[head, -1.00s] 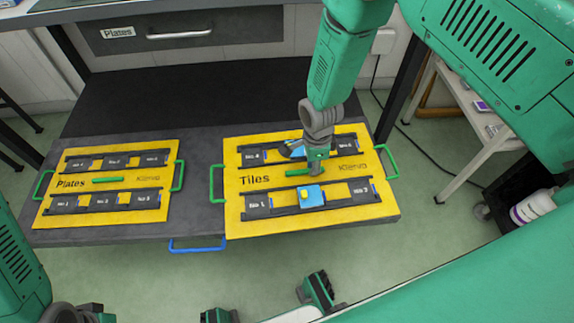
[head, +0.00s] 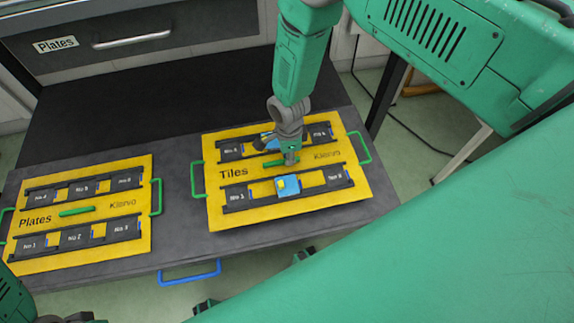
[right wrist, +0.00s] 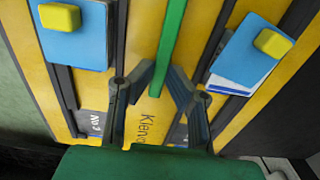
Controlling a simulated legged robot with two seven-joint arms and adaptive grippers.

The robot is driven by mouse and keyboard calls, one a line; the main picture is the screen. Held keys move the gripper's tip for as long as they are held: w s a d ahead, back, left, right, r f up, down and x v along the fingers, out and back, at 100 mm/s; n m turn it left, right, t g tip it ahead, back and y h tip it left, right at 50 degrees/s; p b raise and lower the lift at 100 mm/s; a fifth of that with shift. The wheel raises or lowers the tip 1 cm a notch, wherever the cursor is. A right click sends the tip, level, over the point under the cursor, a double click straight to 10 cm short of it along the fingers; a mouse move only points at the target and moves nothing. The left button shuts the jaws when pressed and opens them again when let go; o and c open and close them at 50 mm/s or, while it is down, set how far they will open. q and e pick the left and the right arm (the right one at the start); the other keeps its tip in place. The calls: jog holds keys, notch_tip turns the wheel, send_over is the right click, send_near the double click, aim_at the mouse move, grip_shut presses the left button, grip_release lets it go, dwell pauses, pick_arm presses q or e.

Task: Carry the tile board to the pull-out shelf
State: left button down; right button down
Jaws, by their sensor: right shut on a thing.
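The yellow tile board (head: 311,167), marked Tiles, lies flat over the right part of the dark grey pull-out shelf (head: 180,233). I cannot tell whether it touches the shelf. My right gripper (head: 289,158) is shut on its green centre handle (head: 272,164). In the right wrist view the handle (right wrist: 172,35) runs between the fingers (right wrist: 162,72). A blue tile with a yellow knob (head: 289,187) sits in the front rack. Another, partly hidden by the gripper in the head view, shows in the right wrist view (right wrist: 235,60). My left gripper's fingers are not in view.
A yellow Plates board (head: 100,212) lies left of the tile board, with a narrow gap between their green side handles. The shelf has a blue pull handle (head: 190,274) in front. A Plates drawer (head: 85,55) is behind. A dark table leg (head: 390,90) stands at the right.

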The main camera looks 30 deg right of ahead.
jog(key=f, duration=0.1)
jog(key=f+b, duration=0.1)
jog(key=f, duration=0.1)
jog(key=shift+a+f+b, duration=0.25)
jog(key=shift+f+b, duration=0.1)
jog(key=shift+r, duration=0.1)
jog(key=shift+d, duration=0.1)
jog(key=c, duration=1.5)
grip_release()
jog(key=shift+f, duration=0.2)
jog(key=shift+c, duration=0.2)
